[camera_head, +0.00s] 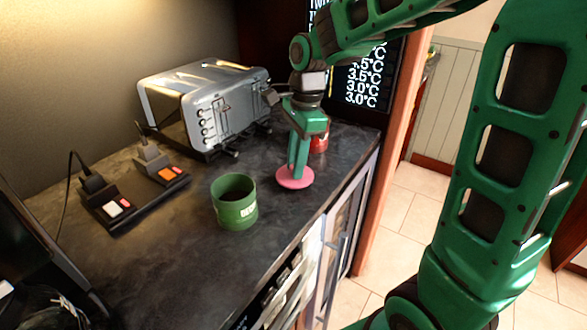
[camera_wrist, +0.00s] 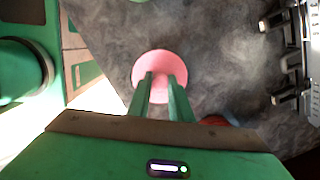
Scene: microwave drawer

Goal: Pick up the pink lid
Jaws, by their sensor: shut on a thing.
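The pink lid (camera_head: 295,179) is a round flat disc at the dark countertop, right of the green mug. My gripper (camera_head: 298,172) points down onto the lid, with its fingers at the lid's middle. In the wrist view the lid (camera_wrist: 150,66) shows beyond the fingertips, and my gripper (camera_wrist: 161,80) is shut on its central part. The fingers hide the part they hold. I cannot tell whether the lid touches the counter or is slightly above it.
A green mug (camera_head: 235,203) stands left of the lid. A silver toaster (camera_head: 205,105) stands behind. A red object (camera_head: 319,141) is close behind my gripper. A black power strip (camera_head: 130,204) with plugs lies at the left. The counter's front edge is near the lid's right.

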